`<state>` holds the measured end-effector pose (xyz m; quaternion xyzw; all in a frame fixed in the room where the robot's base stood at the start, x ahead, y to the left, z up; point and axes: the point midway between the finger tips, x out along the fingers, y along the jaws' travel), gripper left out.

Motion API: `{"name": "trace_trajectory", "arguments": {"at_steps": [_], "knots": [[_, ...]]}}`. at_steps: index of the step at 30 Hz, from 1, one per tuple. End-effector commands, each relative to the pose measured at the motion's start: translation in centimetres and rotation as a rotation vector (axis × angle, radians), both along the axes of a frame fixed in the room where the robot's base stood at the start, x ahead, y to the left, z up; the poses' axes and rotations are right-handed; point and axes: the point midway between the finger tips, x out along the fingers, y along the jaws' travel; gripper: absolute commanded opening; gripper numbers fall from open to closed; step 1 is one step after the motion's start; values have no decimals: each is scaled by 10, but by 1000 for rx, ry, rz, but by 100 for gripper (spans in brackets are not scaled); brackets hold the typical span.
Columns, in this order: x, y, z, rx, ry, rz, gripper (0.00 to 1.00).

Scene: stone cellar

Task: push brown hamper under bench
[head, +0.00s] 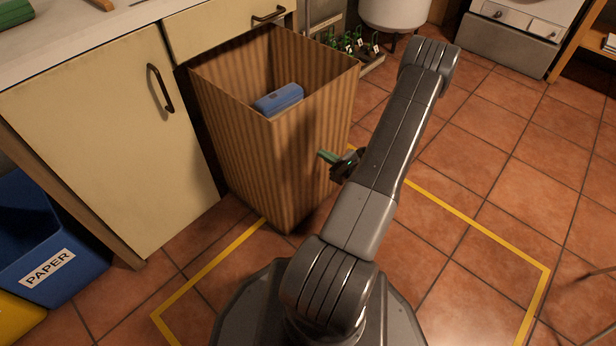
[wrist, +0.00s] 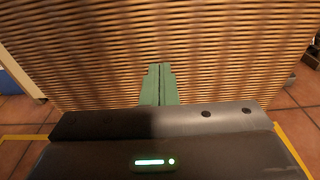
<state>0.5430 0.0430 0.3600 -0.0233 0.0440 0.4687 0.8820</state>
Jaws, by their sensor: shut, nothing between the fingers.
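The brown hamper (head: 270,160) is a tall, open-topped woven box standing upright on the tiles, in front of the cream cabinet. A blue object (head: 279,99) shows inside it. My gripper (head: 324,156) is shut and empty, with its green fingertips at the hamper's near right face. In the wrist view the hamper's wicker side (wrist: 90,60) fills most of the picture, and the green fingers (wrist: 160,72) point at it. I cannot tell whether the tips touch it. The underside of the bench behind the hamper is mostly hidden by the hamper.
A cream cabinet (head: 110,130) under the worktop stands left of the hamper. A blue paper bin (head: 45,245) is at far left. Small plants (head: 352,42) and a white pot (head: 394,12) are behind.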

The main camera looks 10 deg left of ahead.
Motion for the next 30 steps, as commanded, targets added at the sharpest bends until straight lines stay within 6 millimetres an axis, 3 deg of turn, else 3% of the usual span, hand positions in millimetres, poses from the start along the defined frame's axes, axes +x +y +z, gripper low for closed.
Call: {"name": "trace_trajectory", "arguments": {"at_steps": [6,19,30], "knots": [[7,11,0,0,-1,2,0],[9,14,0,0,-1,1,0],[23,35,0,0,-2,2,0]]}}
